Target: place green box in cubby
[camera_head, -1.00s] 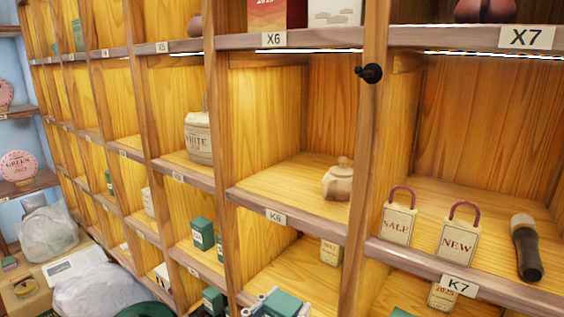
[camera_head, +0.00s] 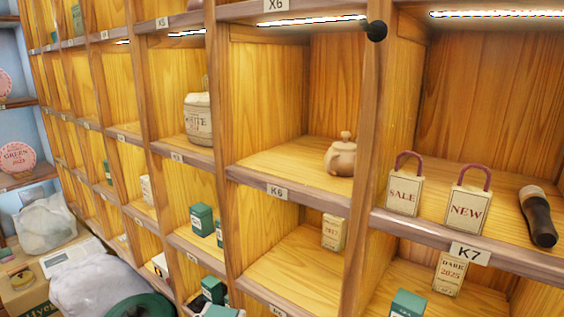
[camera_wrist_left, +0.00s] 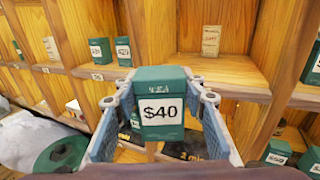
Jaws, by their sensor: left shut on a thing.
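My left gripper (camera_wrist_left: 161,92) is shut on a green box (camera_wrist_left: 162,130) with a white $40 label, its fingers on either side. In the head view only the green top of the held box (camera_head: 222,312) shows at the bottom edge, and the gripper is mostly hidden. The box is upright in front of the shelf wall. The cubby below K6 (camera_head: 290,265) holds a small beige 2017 box (camera_head: 333,232) at the back right and has bare floor. It also shows beyond the held box in the wrist view (camera_wrist_left: 215,68). My right gripper is not in view.
Two green boxes (camera_head: 202,219) stand in the cubby to the left. Wooden dividers (camera_head: 357,240) and shelf edges bound each cubby. A green box (camera_head: 408,303) stands at lower right. Wrapped bundles (camera_head: 95,288) lie at lower left.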

